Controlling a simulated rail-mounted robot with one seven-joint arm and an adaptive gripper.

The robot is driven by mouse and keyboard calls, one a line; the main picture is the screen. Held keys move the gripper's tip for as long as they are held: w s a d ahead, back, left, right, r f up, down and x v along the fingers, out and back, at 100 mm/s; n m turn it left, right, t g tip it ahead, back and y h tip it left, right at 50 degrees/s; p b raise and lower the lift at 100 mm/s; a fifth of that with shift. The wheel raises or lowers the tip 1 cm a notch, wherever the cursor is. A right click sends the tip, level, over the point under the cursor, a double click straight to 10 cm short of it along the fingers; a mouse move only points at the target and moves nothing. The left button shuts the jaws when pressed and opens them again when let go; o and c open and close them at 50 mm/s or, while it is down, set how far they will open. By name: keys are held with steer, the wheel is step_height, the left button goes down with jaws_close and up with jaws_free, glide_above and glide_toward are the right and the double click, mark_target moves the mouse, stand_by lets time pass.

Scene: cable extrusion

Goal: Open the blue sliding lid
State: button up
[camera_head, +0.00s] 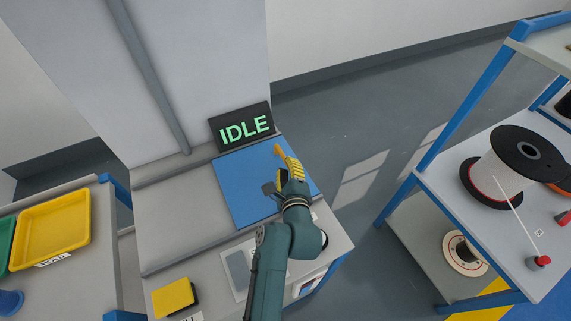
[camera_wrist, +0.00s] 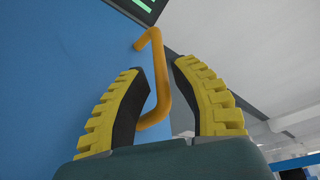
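The blue sliding lid (camera_head: 240,175) is a flat panel on top of the grey machine, below the IDLE screen. In the wrist view the lid (camera_wrist: 60,60) fills the left side. An orange bar handle (camera_wrist: 160,75) stands on it, and its bent end shows in the head view (camera_head: 278,149). My gripper (camera_head: 281,177) is over the lid's right part. In the wrist view my gripper (camera_wrist: 158,66) has its yellow ridged fingers apart, with the handle running between them. A gap shows between the handle and the right finger; contact with the left finger is unclear.
The IDLE screen (camera_head: 242,127) stands at the lid's back edge. A yellow box (camera_head: 174,297) sits at the machine's front left. A yellow tray (camera_head: 52,229) is on the left table. A blue-framed shelf with a cable spool (camera_head: 500,174) stands right, across open floor.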

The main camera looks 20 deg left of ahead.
mark_target(286, 164)
steer(key=b+x, duration=0.1)
steer(key=x, duration=0.2)
steer(key=shift+w+a, duration=0.1)
steer(key=shift+w, duration=0.2)
steer(key=shift+s+f, duration=0.1)
jaws_close()
